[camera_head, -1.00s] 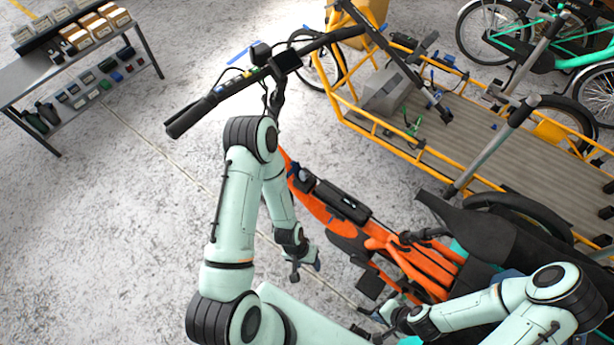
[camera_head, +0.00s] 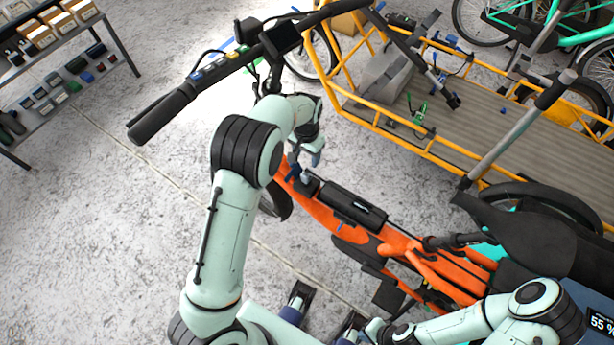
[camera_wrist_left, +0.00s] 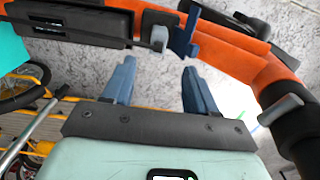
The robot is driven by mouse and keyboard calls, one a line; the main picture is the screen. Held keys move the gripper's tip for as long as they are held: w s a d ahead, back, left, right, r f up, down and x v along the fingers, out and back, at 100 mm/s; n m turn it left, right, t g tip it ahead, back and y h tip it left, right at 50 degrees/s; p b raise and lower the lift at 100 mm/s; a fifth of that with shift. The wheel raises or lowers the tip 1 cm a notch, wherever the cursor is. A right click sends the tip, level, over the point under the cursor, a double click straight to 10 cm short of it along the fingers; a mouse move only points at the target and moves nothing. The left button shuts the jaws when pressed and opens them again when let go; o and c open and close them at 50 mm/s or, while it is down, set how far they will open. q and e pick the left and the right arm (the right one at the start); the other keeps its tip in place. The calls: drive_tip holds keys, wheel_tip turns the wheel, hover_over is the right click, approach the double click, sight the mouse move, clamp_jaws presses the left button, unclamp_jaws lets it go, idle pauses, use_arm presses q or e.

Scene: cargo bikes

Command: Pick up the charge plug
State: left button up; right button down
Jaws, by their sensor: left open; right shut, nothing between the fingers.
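A small light-grey piece, which looks like the charge plug (camera_head: 308,176), sits at the front end of the black battery case (camera_head: 350,205) on the orange bike frame. It also shows in the left wrist view (camera_wrist_left: 158,38), beside an upright blue bracket (camera_wrist_left: 187,30). My left gripper (camera_head: 306,156) is open and empty, its blue fingers apart just above the plug area. In the left wrist view its fingertips (camera_wrist_left: 155,65) point toward the plug, with a gap between them. My right gripper (camera_head: 370,330) is low at the bottom edge, partly cut off, shut and empty.
Black handlebars (camera_head: 215,80) with cables rise beside my left arm. A yellow-railed cargo bed (camera_head: 520,135) stands behind the orange frame (camera_head: 410,255). A shelf (camera_head: 120,50) of boxes is at the upper left. The floor at left is open.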

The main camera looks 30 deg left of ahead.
sight(307, 170)
use_arm(q)
wheel_tip(307, 170, down, 9)
drive_tip(key=shift+s+d+f+b, duration=0.1)
drive_tip(key=shift+d+b, duration=0.05)
drive_tip(key=shift+b, duration=0.2)
clamp_jaws()
